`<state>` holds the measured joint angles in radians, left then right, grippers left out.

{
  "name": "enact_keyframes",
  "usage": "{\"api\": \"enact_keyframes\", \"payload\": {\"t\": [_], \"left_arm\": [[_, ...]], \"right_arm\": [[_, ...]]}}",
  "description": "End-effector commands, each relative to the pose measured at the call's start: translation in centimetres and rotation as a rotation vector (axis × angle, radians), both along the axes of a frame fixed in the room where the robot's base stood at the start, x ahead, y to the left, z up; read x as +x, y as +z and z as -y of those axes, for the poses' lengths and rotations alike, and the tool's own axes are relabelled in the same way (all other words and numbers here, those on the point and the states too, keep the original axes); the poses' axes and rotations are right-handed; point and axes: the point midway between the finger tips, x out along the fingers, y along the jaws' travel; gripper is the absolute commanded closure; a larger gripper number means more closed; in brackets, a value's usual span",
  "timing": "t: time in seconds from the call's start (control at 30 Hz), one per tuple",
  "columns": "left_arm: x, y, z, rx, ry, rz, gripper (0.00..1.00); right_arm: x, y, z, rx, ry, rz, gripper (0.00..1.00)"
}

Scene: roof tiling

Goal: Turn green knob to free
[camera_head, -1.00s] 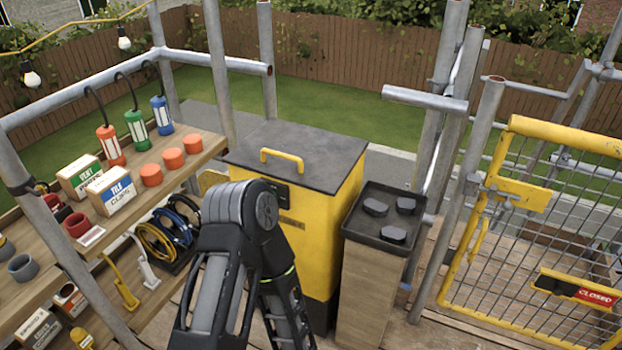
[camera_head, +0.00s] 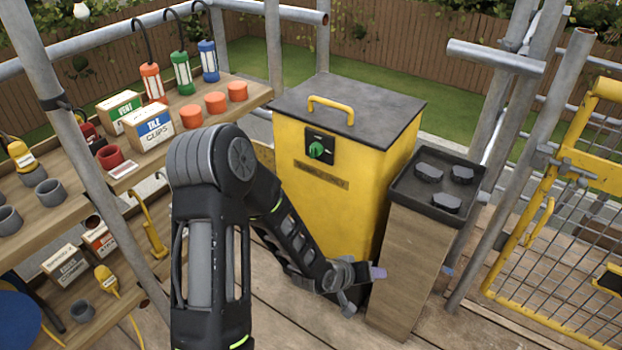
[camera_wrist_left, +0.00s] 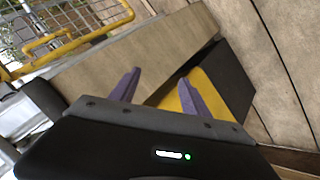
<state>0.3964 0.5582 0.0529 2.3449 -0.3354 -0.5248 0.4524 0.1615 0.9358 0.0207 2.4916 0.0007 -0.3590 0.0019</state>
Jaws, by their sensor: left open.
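A green knob (camera_head: 318,149) sits on a black plate on the front of a yellow box (camera_head: 345,205) with a dark lid and a yellow handle. The knob's pointer marking is too small to read. My left gripper (camera_head: 378,272) is low in front of the box's lower right part, beside a wooden stand, well below the knob. In the left wrist view its purple fingers (camera_wrist_left: 152,90) are apart with nothing between them. The knob is not in the left wrist view. My right gripper is not in view.
The wooden stand (camera_head: 408,265) with a black tray (camera_head: 400,187) of dark pieces stands right of the box. Shelves (camera_head: 55,205) with boxes, lamps and cups fill the left. A yellow mesh gate (camera_head: 560,230) is at right. Deck floor lies in front.

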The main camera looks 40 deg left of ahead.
Motion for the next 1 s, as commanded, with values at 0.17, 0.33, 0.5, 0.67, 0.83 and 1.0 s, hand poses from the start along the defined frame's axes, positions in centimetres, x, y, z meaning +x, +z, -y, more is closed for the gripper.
{"api": "enact_keyframes", "payload": {"t": [0.17, 0.33, 0.5, 0.67, 0.83, 1.0], "left_arm": [[6.9, 4.7, -14.1, 0.001, 0.242, 0.381, 0.45], [6.8, 12.5, -22.5, 0.017, 0.331, 0.643, 0.45], [5.3, 17.1, -25.4, 0.030, 0.344, 0.763, 0.45], [5.0, 18.5, -25.9, 0.030, 0.345, 0.786, 0.45], [5.0, 18.5, -25.8, 0.029, 0.345, 0.783, 0.45], [5.4, 18.4, -25.9, 0.029, 0.345, 0.783, 0.45]], "right_arm": [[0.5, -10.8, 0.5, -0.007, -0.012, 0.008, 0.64], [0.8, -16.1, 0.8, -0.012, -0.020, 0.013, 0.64], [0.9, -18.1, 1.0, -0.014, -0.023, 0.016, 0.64], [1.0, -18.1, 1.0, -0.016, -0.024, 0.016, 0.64], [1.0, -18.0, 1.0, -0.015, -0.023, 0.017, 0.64], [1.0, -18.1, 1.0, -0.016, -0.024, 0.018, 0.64]]}}
